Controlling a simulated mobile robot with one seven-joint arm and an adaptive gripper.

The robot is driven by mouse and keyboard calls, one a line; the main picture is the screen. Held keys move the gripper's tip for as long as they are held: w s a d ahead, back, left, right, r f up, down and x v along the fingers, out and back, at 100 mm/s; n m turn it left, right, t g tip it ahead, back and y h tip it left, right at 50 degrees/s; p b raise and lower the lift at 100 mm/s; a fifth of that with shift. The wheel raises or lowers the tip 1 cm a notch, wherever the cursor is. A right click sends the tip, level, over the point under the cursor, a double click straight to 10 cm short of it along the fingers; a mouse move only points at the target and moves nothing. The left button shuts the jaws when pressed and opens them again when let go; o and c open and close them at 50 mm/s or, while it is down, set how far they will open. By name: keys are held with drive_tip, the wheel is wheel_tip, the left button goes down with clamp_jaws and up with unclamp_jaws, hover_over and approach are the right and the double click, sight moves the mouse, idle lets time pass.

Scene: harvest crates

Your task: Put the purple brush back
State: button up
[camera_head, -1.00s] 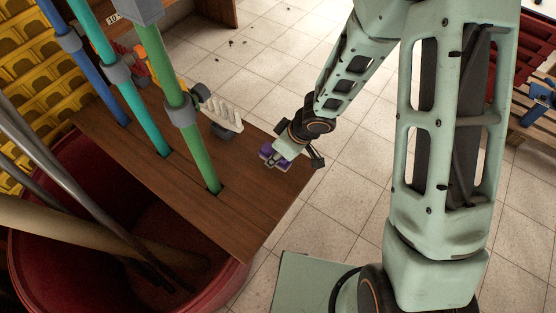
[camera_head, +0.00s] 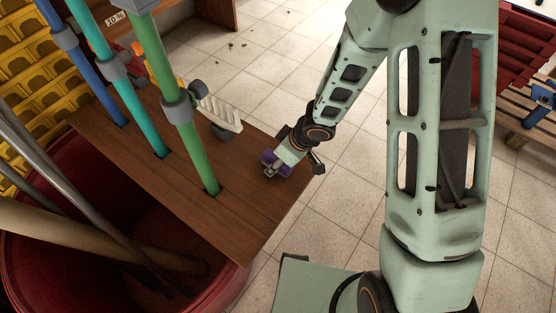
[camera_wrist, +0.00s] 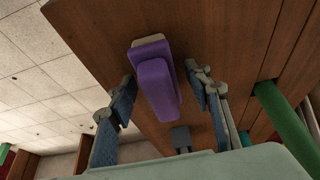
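The purple brush (camera_head: 268,159) is at the right end of the wooden board, partly hidden by my gripper in the head view. In the wrist view the brush (camera_wrist: 156,82) has a purple back and a pale edge, and it shows against the wood. My gripper (camera_wrist: 160,78) is open, with one finger on each side of the brush. Narrow gaps show between the fingertips and the brush. In the head view my gripper (camera_head: 279,168) is low at the board's right end. I cannot tell whether the brush rests on the board.
The wooden board (camera_head: 250,215) carries upright blue, teal and green poles (camera_head: 192,140). A pale-bristled brush (camera_head: 220,112) is behind the green pole. A red barrel (camera_head: 70,160) with long handles is at left. Yellow crates (camera_head: 30,90) stand at far left.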

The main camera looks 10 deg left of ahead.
idle(0.3)
drive_tip(key=p+v, duration=0.7)
drive_tip(key=v, duration=0.4)
drive_tip(key=shift+s, duration=0.15)
drive_tip(key=shift+a, duration=0.1)
